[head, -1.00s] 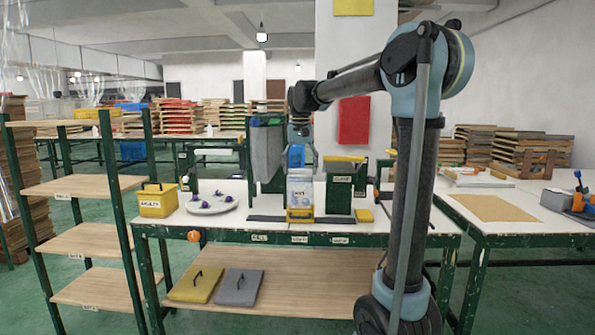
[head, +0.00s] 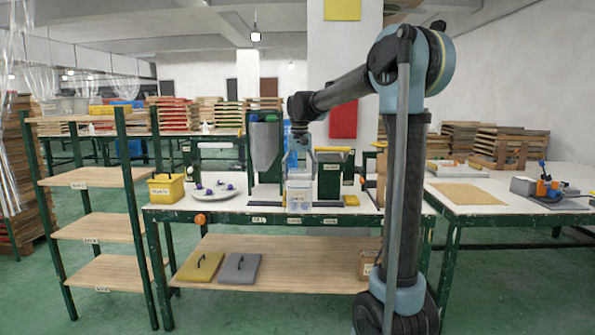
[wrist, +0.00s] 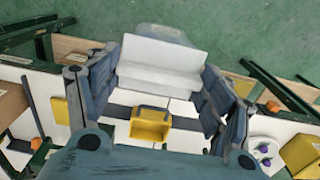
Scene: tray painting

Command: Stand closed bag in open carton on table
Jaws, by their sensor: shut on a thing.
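A pale, see-through bag (head: 299,192) hangs upright below my gripper (head: 300,160) at the middle of the worktable (head: 262,208). In the wrist view the bag (wrist: 160,62) is a white block between the dark fingers of my gripper (wrist: 160,85), which is shut on it. I cannot tell how far its bottom is above the table. A brown carton (head: 381,178) shows partly behind my arm at the table's right end; its opening is hidden. A second brown carton (head: 368,263) is on the lower shelf, partly hidden by my arm.
A yellow handled holder (wrist: 150,124) is close to the bag. A grey hopper (head: 266,145) and a green yellow-topped bin (head: 330,180) stand behind. A yellow box (head: 166,187) and a plate of purple balls (head: 213,192) are at left. A shelf rack (head: 95,177) stands further left.

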